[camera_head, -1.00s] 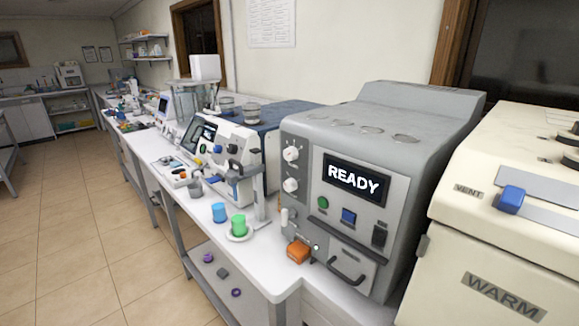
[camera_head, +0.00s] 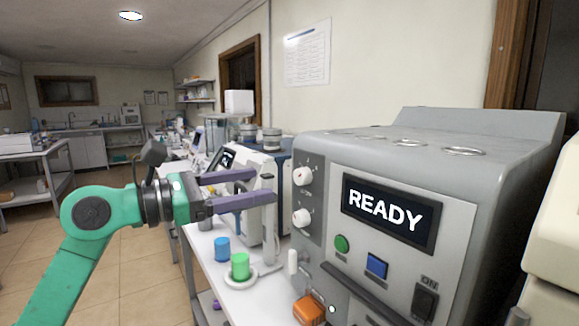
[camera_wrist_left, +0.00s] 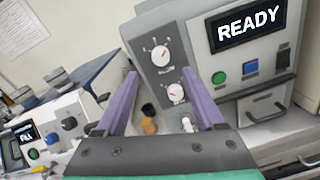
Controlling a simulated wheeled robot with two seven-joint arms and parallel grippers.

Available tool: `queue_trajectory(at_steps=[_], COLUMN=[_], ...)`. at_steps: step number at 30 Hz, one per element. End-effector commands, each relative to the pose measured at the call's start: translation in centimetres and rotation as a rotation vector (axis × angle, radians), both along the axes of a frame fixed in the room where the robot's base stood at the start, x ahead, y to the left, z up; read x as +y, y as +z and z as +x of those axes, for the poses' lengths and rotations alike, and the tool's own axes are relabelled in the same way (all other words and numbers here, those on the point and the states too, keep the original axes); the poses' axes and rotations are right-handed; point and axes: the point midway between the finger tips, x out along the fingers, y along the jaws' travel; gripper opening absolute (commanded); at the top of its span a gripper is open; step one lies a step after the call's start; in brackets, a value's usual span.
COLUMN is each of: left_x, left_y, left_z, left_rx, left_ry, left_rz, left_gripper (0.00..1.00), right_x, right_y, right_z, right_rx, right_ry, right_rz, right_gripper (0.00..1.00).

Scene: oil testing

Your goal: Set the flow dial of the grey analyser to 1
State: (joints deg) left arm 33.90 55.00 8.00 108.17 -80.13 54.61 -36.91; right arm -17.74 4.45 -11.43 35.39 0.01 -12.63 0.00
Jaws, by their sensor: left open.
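The grey analyser (camera_head: 455,160) stands at the right with a screen reading READY. Its left panel has two white dials, an upper dial (camera_head: 303,175) and a lower dial (camera_head: 302,217). In the left wrist view the upper dial (camera_wrist_left: 160,55) and the lower dial (camera_wrist_left: 176,93) show with scale marks around them; I cannot read which one is labelled flow. My left gripper (camera_head: 262,186) is open, its purple fingers pointing right toward the dials, apart from them. In the left wrist view the lower dial appears between the fingers (camera_wrist_left: 165,95). My right gripper is not in view.
A green cup (camera_head: 240,266) on a white dish and a blue cup (camera_head: 222,248) stand on the bench below my left gripper. An orange object (camera_head: 309,310) lies before the analyser. A white instrument stands behind the fingers. A cream machine (camera_head: 555,230) stands far right.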

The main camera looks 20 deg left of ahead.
Motion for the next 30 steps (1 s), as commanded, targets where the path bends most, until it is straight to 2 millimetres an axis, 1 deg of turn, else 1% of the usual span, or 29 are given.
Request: queue_trajectory(at_steps=[1,3,6,9,12,19,20,21,23,24,25,30], left_x=[-0.9,-2.2,-3.8,-4.7,-5.2,-5.3,-5.3,-5.3,-5.3,-5.3,-5.3,-5.2], left_y=[1.0,0.9,0.7,0.4,0.2,0.0,0.0,0.0,0.0,0.0,0.0,0.0], left_z=[0.9,2.4,4.0,5.2,5.7,5.8,5.8,5.8,5.8,5.8,5.8,5.8], left_rx=[0.000,0.000,0.000,0.001,0.001,0.002,0.003,0.003,0.003,0.003,0.003,0.005], left_ry=[-0.004,-0.005,-0.003,-0.003,-0.002,-0.001,-0.001,-0.001,-0.001,-0.001,-0.001,-0.001], left_rz=[-0.006,-0.008,-0.007,-0.006,-0.004,-0.003,-0.004,-0.004,-0.004,-0.004,-0.004,-0.006], left_gripper=[0.71,0.71,0.71,0.71,0.71,0.71,0.59,0.44,0.21,0.06,0.00,0.00], right_x=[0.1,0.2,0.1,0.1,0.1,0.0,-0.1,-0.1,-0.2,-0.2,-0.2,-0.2], right_y=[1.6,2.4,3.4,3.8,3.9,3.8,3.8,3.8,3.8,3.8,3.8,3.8], right_z=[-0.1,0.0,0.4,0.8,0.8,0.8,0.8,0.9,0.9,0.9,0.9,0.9], right_rx=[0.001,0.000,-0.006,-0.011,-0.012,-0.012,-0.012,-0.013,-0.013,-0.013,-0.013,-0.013], right_ry=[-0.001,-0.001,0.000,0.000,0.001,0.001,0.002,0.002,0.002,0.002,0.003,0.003], right_rz=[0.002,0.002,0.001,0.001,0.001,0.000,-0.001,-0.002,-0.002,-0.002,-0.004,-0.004], right_gripper=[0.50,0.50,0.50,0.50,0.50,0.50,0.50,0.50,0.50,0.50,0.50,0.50])
